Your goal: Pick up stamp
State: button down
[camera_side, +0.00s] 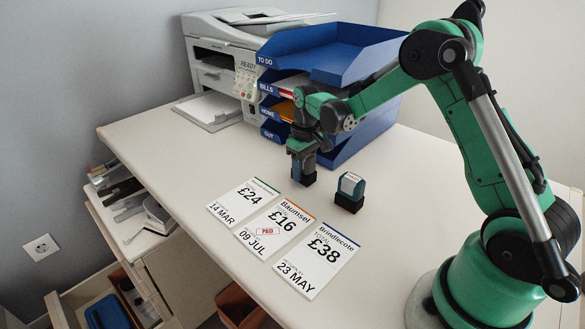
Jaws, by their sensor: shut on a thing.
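A second stamp (350,190), teal with a dark base and a white top label with red "PAID" lettering, stands upright on the desk just right of my gripper.
Three bills lie in front: £24 (240,203), £16 (274,228) with a red PAID mark, £38 (322,258). A blue tray stack (340,62) stands close behind my gripper. A printer (222,60) is at back left. An open drawer (130,195) sits below left.

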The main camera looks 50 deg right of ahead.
notch_tip(320, 180, up, 20)
dwell(0.4)
jog(key=shift+f, duration=0.1)
